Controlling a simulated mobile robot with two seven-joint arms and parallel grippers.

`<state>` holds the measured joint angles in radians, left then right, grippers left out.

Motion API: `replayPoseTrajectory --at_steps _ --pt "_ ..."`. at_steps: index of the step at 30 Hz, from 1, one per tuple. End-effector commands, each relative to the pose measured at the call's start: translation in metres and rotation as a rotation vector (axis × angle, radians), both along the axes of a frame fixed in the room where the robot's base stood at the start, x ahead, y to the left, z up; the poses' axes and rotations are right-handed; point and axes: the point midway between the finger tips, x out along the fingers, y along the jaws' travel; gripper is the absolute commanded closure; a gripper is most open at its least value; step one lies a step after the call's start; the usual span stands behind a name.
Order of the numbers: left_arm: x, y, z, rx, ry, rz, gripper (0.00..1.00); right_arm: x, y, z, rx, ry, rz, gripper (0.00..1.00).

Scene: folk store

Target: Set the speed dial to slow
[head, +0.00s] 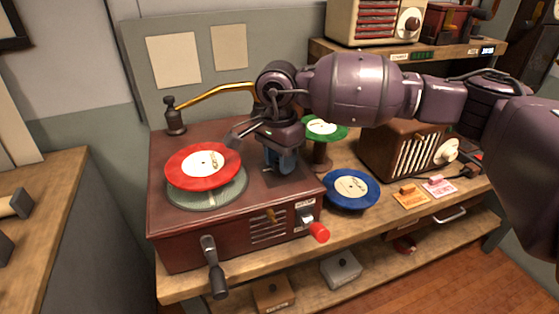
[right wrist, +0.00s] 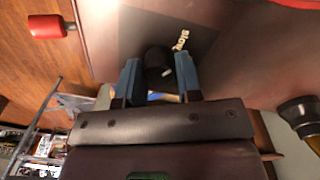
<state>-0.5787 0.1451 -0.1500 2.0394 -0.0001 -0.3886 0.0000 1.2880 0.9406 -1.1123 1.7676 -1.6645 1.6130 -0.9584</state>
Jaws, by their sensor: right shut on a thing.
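The record player (head: 240,240) is a dark red-brown box on a wooden bench. My right gripper (head: 282,165) reaches down from above onto the right part of its top. In the right wrist view my right gripper (right wrist: 158,70) has its blue fingers shut on the black speed dial (right wrist: 156,58), one finger on each side. A pale mark shows on the dial's lower right side. A "slow" label (right wrist: 182,40) is printed just beside the dial, near one finger. In the head view the dial is hidden by the gripper. My left gripper is not in view.
A red record (head: 203,166) sits tilted above the green turntable platter (head: 180,200). A brass tonearm (head: 215,89) is behind it. A blue record (head: 352,189) and a brown radio (head: 400,150) are to the right.

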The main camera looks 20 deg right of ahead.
Motion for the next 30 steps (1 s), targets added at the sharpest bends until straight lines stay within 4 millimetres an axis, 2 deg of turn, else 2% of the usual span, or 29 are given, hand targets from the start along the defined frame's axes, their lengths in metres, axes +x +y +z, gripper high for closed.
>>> replayPoseTrajectory --at_steps 19,20,24,30 --pt "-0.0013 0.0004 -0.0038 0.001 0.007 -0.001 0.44 0.0002 0.0001 0.0016 0.001 -0.002 0.048 0.91" --pt "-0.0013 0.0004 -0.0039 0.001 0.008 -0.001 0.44 0.0002 0.0001 0.0016 0.001 -0.002 0.048 0.63" --pt "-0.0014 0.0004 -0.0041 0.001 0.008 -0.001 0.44 0.0001 0.0001 0.0012 0.001 -0.002 0.048 0.42" --pt "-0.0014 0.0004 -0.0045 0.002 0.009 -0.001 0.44 0.0 0.0 0.0006 0.0 -0.001 0.047 0.42"
